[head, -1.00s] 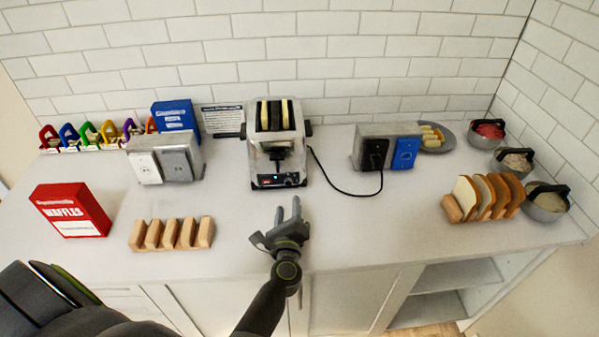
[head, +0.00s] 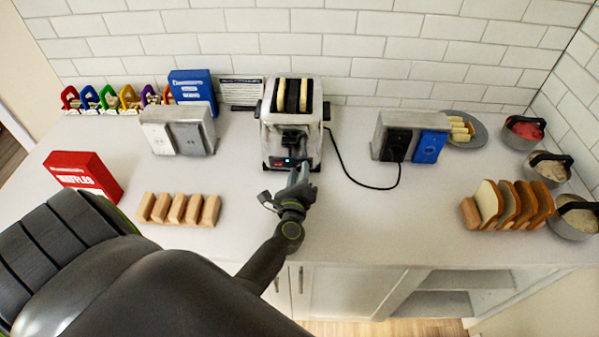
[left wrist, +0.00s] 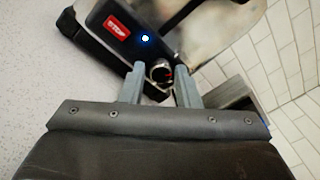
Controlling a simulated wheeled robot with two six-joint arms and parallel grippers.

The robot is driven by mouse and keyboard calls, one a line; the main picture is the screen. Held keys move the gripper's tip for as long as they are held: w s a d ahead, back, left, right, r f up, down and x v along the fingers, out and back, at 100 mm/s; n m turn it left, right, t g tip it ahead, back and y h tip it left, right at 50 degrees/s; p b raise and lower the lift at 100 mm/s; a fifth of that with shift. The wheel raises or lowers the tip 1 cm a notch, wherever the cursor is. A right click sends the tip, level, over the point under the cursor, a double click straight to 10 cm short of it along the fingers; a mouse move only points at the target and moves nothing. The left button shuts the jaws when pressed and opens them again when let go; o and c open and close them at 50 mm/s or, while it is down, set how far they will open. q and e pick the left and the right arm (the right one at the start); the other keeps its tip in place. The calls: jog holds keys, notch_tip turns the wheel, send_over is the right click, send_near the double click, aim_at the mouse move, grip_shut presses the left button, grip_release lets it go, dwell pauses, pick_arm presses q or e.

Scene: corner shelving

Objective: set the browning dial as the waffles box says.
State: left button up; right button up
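The toaster (head: 291,132) stands at the back middle of the counter with bread slices in its top slots. Its front panel shows in the left wrist view, with a red STOP button (left wrist: 117,27), a blue light and a round dial (left wrist: 160,72) with a red mark. My left gripper (head: 299,174) is at the toaster's lower front. Its fingers are open on either side of the dial, with narrow gaps seeming to show; contact is unclear. The red waffles box (head: 80,170) stands at the left, partly hidden by my body; its small print is unreadable. My right gripper is out of view.
A metal outlet box (head: 178,132) stands left of the toaster and another (head: 405,135) right, with the toaster's cord plugged in. A wooden rack (head: 178,210) lies front left. Sliced bread (head: 508,203) and bowls (head: 548,168) are at the right.

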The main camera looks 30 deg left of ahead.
pick_arm(q)
jog(key=c, duration=0.5)
grip_shut()
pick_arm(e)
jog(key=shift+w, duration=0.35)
